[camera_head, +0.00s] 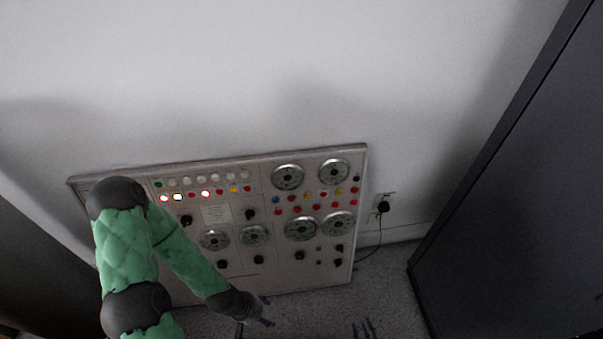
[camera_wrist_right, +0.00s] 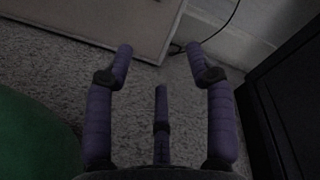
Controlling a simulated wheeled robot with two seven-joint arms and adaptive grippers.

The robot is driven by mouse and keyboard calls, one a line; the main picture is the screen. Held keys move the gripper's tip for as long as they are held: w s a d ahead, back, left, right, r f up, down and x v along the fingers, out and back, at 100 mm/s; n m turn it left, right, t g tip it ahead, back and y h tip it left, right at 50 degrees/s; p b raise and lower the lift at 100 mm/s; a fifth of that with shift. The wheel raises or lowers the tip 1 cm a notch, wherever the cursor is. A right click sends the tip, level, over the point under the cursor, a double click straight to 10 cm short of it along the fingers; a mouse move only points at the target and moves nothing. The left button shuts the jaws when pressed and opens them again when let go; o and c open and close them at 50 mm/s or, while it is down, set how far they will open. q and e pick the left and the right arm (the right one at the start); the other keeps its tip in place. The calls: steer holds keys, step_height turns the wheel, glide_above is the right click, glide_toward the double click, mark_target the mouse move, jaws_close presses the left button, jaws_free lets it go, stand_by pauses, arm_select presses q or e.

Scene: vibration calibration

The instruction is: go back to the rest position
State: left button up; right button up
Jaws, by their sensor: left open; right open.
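The control panel (camera_head: 285,262) leans against the wall, with dials, coloured buttons, lamps and black knobs on its face. Some lamps at its upper left are lit. My left arm, in green padding, covers part of the panel's left side. My left gripper (camera_head: 256,322) hangs open and empty in front of the panel's lower edge, partly cut off by the picture's bottom. The fingertips of my right gripper (camera_head: 364,329) show at the bottom edge, right of the left gripper. In the right wrist view my right gripper (camera_wrist_right: 160,52) is open and empty above the carpet.
A dark cabinet (camera_head: 520,190) stands on the right and also shows in the right wrist view (camera_wrist_right: 290,110). A plug (camera_head: 383,207) sits in a wall socket, its cable running down to the floor. Grey carpet (camera_head: 385,285) is clear between panel and cabinet.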

steer(key=w+d+r+n+g+p, duration=0.25)
steer(key=w+r+n, duration=0.25)
steer(key=w, duration=0.6)
steer(key=w+a+r+n+g+y+p, duration=0.1)
steer(key=w+a+r+n+g+p, duration=0.1)
steer(key=w+a+r+n+g, duration=0.45)
steer(key=s+a+r+n+g+p, duration=0.1)
steer(key=s+a+r+n+g, duration=0.1)
steer(key=r, duration=0.6)
steer(key=s+a+r+n+g+p, duration=0.1)
steer(key=s+a+r+n, duration=0.3)
steer(key=s+r, duration=0.5)
steer(key=s+a+r+n+g+p, duration=0.1)
steer(key=s+a+r+n+g, duration=0.2)
steer(key=a+r, duration=0.4)
step_height(320, 180, up, 2)
steer(key=s+n, duration=0.1)
steer(key=s, duration=0.1)
steer(key=shift+s+g, duration=0.4)
